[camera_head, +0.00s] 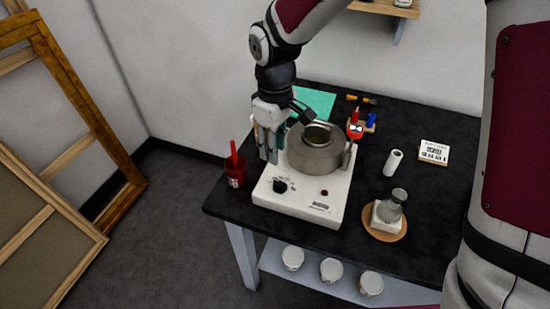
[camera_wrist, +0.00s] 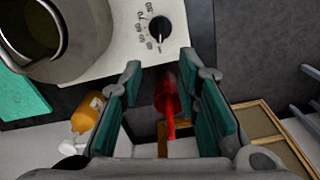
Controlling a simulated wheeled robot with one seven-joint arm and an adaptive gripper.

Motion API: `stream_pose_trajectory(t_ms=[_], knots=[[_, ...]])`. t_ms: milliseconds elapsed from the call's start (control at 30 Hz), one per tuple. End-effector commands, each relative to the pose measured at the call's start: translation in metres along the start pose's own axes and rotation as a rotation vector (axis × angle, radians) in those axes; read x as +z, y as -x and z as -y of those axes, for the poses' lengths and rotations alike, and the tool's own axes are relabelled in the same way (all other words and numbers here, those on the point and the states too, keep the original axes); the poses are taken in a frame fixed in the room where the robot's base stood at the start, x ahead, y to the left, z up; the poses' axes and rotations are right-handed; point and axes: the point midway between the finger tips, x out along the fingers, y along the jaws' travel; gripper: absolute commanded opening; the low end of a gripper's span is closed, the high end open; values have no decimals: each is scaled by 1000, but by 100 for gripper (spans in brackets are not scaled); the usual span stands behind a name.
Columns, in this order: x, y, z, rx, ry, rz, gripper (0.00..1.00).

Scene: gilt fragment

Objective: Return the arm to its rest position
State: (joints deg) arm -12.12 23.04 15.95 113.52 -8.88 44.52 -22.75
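My gripper (camera_head: 272,150) hangs over the back left of the hot plate, beside the grey pot. In the wrist view its two teal-padded fingers (camera_wrist: 160,70) stand apart with nothing held between them. A red cup (camera_head: 235,175) with a red stick in it stands left of the hot plate. In the wrist view this red cup (camera_wrist: 167,98) shows beyond the gap between the fingers, apart from them. My arm reaches down to the table from the top of the head view.
The white hot plate (camera_head: 275,193) bears the grey pot (camera_head: 314,158) close to my gripper. A glass flask (camera_head: 391,207), a white cylinder (camera_head: 393,163) and a labelled block (camera_head: 434,152) stand to the right. An orange bottle (camera_wrist: 88,112) is near the left finger. Wooden frames (camera_head: 75,100) lean at left.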

Motion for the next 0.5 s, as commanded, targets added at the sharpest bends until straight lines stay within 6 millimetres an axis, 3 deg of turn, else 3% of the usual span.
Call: stream_pose_trajectory(t_ms=[133, 500], knots=[[0, 9, 0, 0, -1, 0, 30], [0, 10, 0, -1, 0, 0, 30]])
